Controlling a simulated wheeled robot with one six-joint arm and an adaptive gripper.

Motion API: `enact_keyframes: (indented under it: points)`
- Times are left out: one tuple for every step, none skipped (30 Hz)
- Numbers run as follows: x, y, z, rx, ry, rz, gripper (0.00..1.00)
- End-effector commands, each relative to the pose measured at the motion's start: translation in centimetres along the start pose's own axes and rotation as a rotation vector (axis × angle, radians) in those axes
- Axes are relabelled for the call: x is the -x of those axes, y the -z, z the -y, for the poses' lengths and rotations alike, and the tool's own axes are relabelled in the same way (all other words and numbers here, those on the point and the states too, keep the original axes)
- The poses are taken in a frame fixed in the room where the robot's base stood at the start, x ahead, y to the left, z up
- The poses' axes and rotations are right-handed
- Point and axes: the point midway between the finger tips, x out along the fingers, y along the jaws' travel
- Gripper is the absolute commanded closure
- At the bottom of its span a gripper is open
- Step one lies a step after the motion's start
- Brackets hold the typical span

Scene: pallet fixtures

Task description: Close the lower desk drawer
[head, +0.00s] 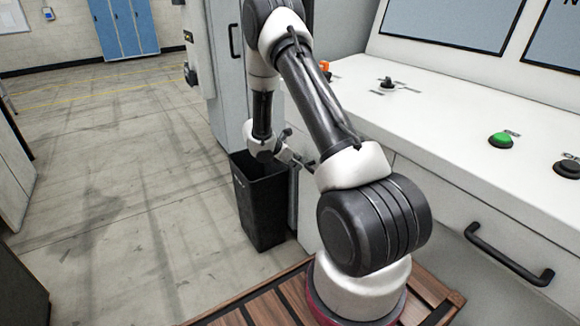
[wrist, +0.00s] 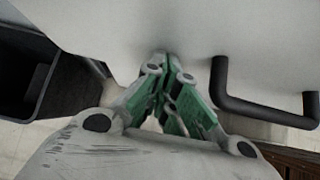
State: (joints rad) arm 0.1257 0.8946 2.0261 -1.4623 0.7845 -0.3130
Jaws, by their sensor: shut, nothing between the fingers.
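The white desk (head: 450,110) has a drawer front with a black handle (head: 508,256) at the right of the head view. In the wrist view, a white front panel (wrist: 200,30) fills the top, with a black bar handle (wrist: 262,108) to the right of my gripper (wrist: 167,64). I cannot tell for certain which drawer this panel belongs to. My gripper's green fingers are together and empty, their tips at or very near the panel; contact is not clear. In the head view my gripper (head: 300,160) is small and partly hidden by my arm.
A black bin (head: 260,200) stands on the floor beside the desk, and its open top shows at the left of the wrist view (wrist: 35,75). A grey cabinet (head: 222,70) stands behind it. The floor to the left is clear. Buttons sit on the desk top.

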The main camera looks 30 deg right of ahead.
Motion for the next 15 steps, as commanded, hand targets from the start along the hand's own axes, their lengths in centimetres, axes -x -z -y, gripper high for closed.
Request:
enact_keyframes:
  points:
    - [-0.2, -0.19, 0.01, 0.0, 0.0, 0.0, 1.0]
    - [-0.27, -0.26, 0.0, 0.0, 0.0, 0.0, 1.0]
    - [-0.35, -0.35, 0.0, 0.0, 0.0, 0.0, 1.0]
    - [-0.39, -0.4, -0.01, 0.0, 0.0, 0.001, 1.0]
    - [-0.43, -0.45, -0.02, 0.0, 0.0, 0.001, 1.0]
    - [-0.46, -0.49, -0.02, 0.0, 0.0, 0.001, 1.0]
    - [-0.47, -0.52, -0.02, 0.0, 0.0, 0.001, 1.0]
    - [-0.48, -0.54, -0.02, -0.001, 0.0, 0.002, 1.0]
    - [-0.49, -0.56, -0.02, -0.001, 0.001, 0.002, 1.0]
    - [-0.5, -0.58, -0.02, -0.001, 0.001, 0.002, 1.0]
    - [-0.5, -0.6, -0.02, -0.002, 0.001, 0.003, 1.0]
    - [-0.51, -0.62, -0.02, -0.002, 0.001, 0.003, 1.0]
    - [-0.52, -0.64, -0.02, -0.002, 0.001, 0.003, 1.0]
    - [-0.53, -0.66, -0.02, -0.003, 0.002, 0.004, 1.0]
    - [-0.54, -0.68, -0.02, -0.003, 0.002, 0.004, 1.0]
